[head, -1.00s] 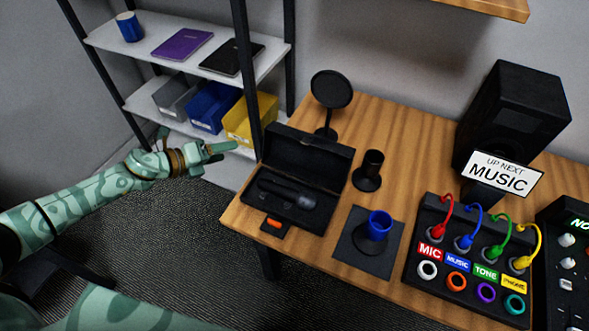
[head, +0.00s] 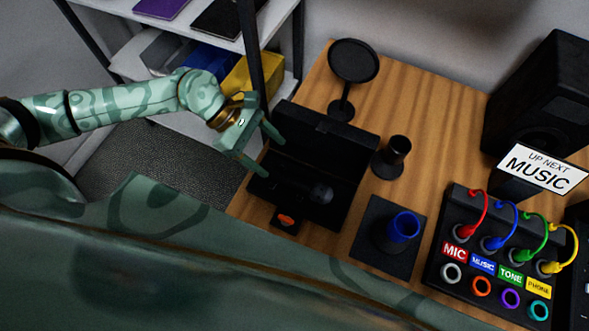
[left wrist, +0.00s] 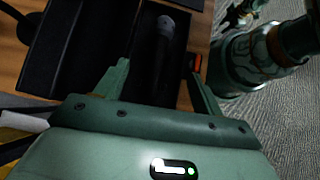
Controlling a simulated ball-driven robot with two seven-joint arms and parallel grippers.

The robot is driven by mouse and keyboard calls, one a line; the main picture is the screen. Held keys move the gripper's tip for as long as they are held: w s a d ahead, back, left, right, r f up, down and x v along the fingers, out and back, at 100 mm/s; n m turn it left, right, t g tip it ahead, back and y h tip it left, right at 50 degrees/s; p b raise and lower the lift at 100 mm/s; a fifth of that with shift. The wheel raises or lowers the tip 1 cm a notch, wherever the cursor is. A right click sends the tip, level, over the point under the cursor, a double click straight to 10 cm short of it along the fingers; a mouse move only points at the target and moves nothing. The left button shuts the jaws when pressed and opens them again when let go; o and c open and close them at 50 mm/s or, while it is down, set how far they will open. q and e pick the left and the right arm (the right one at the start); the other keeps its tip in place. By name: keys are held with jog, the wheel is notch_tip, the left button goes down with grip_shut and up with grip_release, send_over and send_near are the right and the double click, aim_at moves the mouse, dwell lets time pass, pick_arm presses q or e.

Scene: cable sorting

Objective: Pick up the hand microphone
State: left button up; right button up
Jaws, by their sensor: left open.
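The black hand microphone (head: 321,193) lies in the open black case (head: 347,207) near the left edge of the wooden table. Its rounded head shows in the head view, while its handle is dark and hard to make out. My left gripper (head: 273,156) is open at the left side of the case, its two fingers pointing toward the microphone. In the left wrist view, the microphone (left wrist: 163,50) lies lengthwise in the case between the two open fingers, apart from both. My right gripper is not in view.
A round black stand (head: 353,65) is behind the case. A panel with colored cables (head: 490,262) is farther right. Shelves with bins are behind my left arm.

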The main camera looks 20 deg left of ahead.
aim_at(306, 185)
pick_arm(q)
jog(key=b+x, duration=0.1)
jog(key=x, duration=1.2)
jog(key=shift+d, duration=0.15)
jog(key=shift+r, duration=0.15)
jog(key=c, duration=1.3)
